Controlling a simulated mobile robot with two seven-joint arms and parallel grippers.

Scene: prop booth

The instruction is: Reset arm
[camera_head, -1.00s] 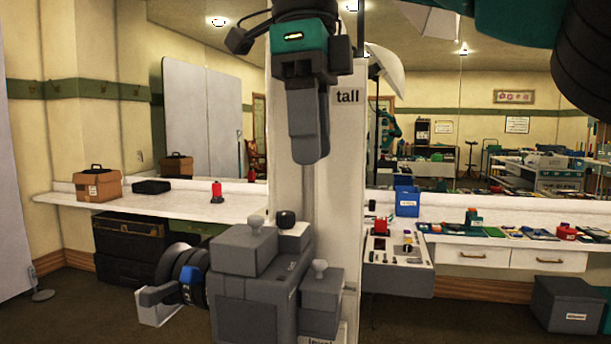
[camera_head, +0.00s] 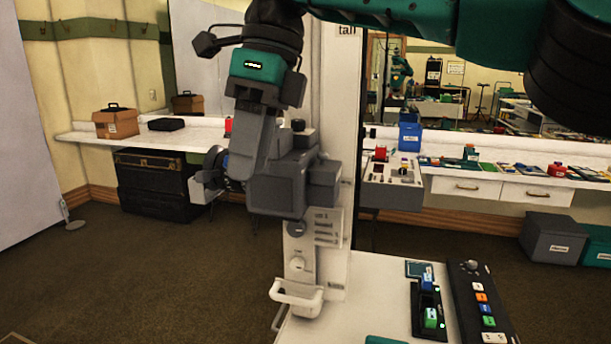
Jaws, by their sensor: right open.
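My right gripper (camera_head: 242,160) hangs in the middle of the view, below its black and teal wrist. Its grey fingers point down and a little to the left. It shows nearly side-on, and nothing shows held in it. It overlaps a grey boxy machine (camera_head: 292,188) on the white column; I cannot tell whether they touch. My right arm comes in across the top from the upper right. My left gripper is not in view.
A white table (camera_head: 372,290) with a button panel (camera_head: 482,305) and a black holder stands at the lower right. A white handle (camera_head: 297,300) sticks out low on the column.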

